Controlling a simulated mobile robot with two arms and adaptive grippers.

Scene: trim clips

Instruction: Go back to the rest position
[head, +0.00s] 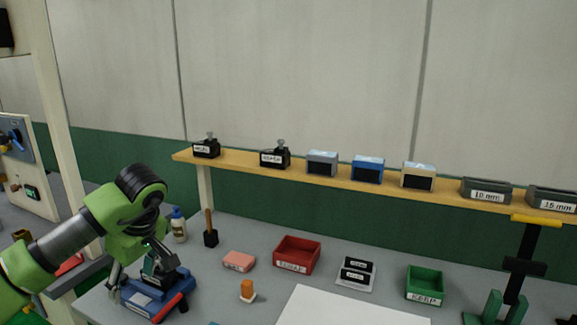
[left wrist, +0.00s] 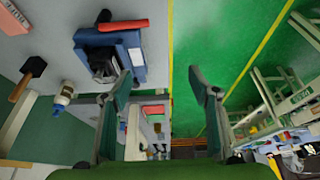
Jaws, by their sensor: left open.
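My left gripper (head: 143,268) is at the left end of the grey workbench (head: 215,290), pointing down, beside and partly in front of a blue fixture (head: 140,300) with a red handle (head: 167,307). In the left wrist view its two fingers (left wrist: 160,88) are spread wide, with nothing between them. The blue fixture (left wrist: 128,50) shows there up and to the left, close to one finger. In that view the open gap faces the green floor (left wrist: 190,50) past the bench edge. My right gripper is not in view.
A glue bottle (head: 179,227), a black-ended brush (head: 210,230), a pink block (head: 239,261), a red bin (head: 297,253) and a green bin (head: 425,284) stand on the bench. A wooden shelf (head: 230,160) carries several small boxes. A white board (head: 345,308) lies at the front.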

